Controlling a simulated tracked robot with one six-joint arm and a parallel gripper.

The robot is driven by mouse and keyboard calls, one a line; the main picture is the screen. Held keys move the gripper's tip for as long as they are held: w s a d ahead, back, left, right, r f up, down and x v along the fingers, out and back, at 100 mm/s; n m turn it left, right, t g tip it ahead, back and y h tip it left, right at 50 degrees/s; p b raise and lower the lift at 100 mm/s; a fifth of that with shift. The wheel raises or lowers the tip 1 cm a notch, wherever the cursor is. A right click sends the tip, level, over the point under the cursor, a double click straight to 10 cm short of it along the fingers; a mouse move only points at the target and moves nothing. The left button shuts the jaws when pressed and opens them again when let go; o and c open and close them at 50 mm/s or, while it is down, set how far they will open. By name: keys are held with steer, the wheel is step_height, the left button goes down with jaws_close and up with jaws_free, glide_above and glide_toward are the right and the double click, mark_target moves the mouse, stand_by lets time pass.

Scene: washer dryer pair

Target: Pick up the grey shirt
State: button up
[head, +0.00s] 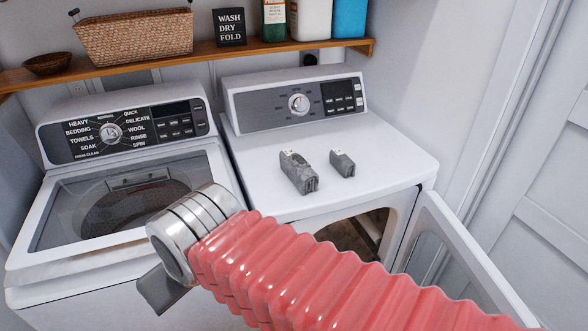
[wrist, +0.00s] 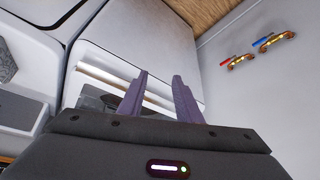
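I cannot tell for sure which is the grey shirt. My gripper (wrist: 160,75) shows in the wrist view with its two fingers apart and nothing visible held between them. In the head view my arm crosses in front of the machines, and the fingers are not clearly seen. A grey textured patch (wrist: 6,67) shows at the left edge of the wrist view; I cannot tell what it is.
The washer (head: 125,185) stands left of the dryer (head: 375,160). The dryer's door (head: 455,250) hangs open at the right. A wooden shelf (head: 190,58) above holds a wicker basket (head: 137,38) and bottles. Red and blue valves (wrist: 262,41) are on the wall.

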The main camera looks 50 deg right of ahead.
steer(key=shift+o, duration=0.5)
